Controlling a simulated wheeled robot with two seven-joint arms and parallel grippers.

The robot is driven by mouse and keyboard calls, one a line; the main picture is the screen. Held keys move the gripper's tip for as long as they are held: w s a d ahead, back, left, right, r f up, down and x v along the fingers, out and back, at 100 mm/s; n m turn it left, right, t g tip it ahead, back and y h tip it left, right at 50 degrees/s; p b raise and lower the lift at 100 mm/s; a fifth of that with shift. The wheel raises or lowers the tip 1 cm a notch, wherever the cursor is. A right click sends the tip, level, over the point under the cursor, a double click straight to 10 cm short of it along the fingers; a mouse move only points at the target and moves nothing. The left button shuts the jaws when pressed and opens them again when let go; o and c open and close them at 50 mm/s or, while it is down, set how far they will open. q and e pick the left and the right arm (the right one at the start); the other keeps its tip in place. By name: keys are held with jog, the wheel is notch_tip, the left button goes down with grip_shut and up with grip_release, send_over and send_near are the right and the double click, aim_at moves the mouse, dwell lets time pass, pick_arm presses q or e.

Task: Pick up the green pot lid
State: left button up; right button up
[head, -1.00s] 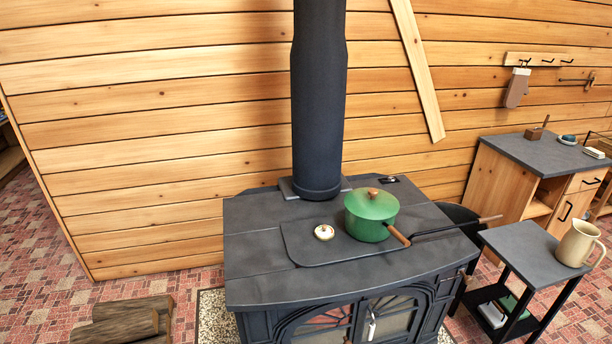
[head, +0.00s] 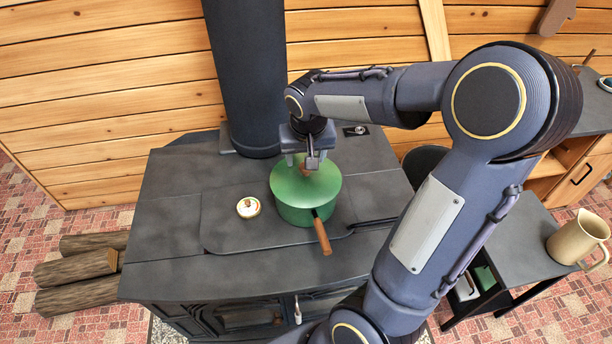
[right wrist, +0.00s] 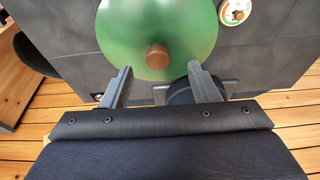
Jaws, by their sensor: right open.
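The green pot lid (head: 306,185) sits on the green pot (head: 304,215) on the black stove top. In the right wrist view the lid (right wrist: 158,25) fills the upper middle, with its round brown knob (right wrist: 158,56) showing. My right gripper (head: 305,165) is over the far side of the lid. In the right wrist view its two fingers (right wrist: 160,85) are open and apart, with the knob beyond and between their tips. Nothing is between the fingers. Whether a finger touches the lid, I cannot tell. My left gripper is not in view.
The stove top (head: 170,215) holds a small round gauge (head: 249,207) left of the pot. The stovepipe (head: 245,80) rises close behind. The pot's wooden handle (head: 322,237) points toward the front. A side table with a cream pitcher (head: 578,240) stands at right.

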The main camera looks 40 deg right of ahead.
aim_at(306, 174)
jog(key=x, duration=0.3)
jog(key=p+x, duration=0.1)
jog(key=x, duration=0.2)
jog(key=shift+d, duration=0.25)
jog(key=shift+c, duration=0.4)
jog(key=c, duration=0.9)
jog(key=shift+c, duration=0.8)
jog(key=shift+r, duration=0.15)
